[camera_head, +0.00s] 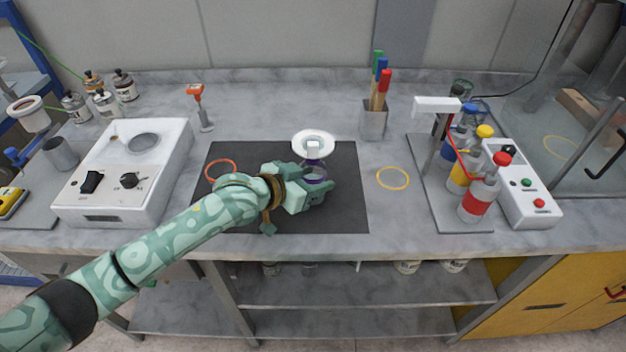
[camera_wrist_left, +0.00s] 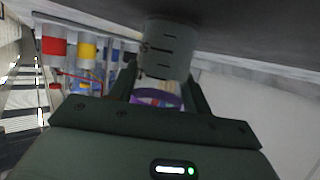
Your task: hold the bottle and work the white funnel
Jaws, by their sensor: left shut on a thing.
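The white funnel (camera_head: 314,142) sits on top of the bottle (camera_head: 316,173), above the dark mat. A small white block-like piece shows in the middle of the funnel. The bottle is clear with purple in it, and my gripper hides part of it. My left gripper (camera_head: 318,184) is shut on the bottle from the left and front. In the left wrist view a purple part of the bottle (camera_wrist_left: 157,98) shows between the fingers. The right gripper is in neither view.
The dark mat (camera_head: 345,215) lies under my left gripper, with an orange ring (camera_head: 221,170) on it. A yellow ring (camera_head: 392,178) lies to the right. A white hotplate-like device (camera_head: 120,175) stands left. A pen holder (camera_head: 373,122) stands behind; bottles with coloured caps (camera_head: 478,198) stand right.

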